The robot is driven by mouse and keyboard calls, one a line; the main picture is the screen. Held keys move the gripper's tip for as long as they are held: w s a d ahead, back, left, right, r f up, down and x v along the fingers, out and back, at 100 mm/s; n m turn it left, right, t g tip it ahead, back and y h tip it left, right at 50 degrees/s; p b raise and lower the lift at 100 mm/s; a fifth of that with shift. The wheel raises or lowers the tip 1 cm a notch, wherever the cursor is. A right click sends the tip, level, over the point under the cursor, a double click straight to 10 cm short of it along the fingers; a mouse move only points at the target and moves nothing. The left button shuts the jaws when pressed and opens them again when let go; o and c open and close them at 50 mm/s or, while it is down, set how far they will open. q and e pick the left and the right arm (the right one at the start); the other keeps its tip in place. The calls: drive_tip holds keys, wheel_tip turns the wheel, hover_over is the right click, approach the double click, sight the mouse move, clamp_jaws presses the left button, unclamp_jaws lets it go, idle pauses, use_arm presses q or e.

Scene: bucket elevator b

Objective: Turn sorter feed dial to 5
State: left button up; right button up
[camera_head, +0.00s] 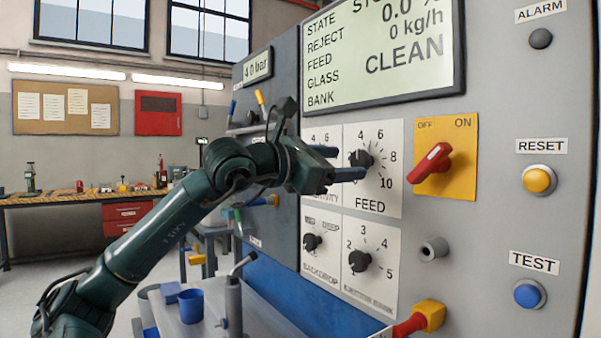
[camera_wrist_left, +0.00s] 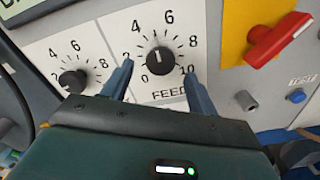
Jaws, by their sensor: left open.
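The feed dial is a black knob (camera_head: 361,158) on a white plate marked FEED on the panel, with numbers up to 10. In the left wrist view the feed knob (camera_wrist_left: 160,60) has a white mark pointing up, roughly between 4 and 6. My left gripper (camera_head: 343,162) is open in front of the plate. In the left wrist view its blue fingers (camera_wrist_left: 157,72) stand apart to the left and right of the knob, a little below its middle. I cannot tell whether they touch it. My right gripper is not in view.
A red switch (camera_head: 431,163) on a yellow plate is close right of the dial. Another dial (camera_wrist_left: 73,81) is close left. Two more knobs (camera_head: 359,261) sit below. A grey stub (camera_head: 434,248) and a red-and-yellow handle (camera_head: 428,315) stick out lower right.

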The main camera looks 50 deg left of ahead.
use_arm(q)
drive_tip(key=s+b, duration=0.3)
drive_tip(key=s, duration=0.7)
drive_tip(key=shift+s+a, duration=0.2)
drive_tip(key=shift+a, duration=0.25)
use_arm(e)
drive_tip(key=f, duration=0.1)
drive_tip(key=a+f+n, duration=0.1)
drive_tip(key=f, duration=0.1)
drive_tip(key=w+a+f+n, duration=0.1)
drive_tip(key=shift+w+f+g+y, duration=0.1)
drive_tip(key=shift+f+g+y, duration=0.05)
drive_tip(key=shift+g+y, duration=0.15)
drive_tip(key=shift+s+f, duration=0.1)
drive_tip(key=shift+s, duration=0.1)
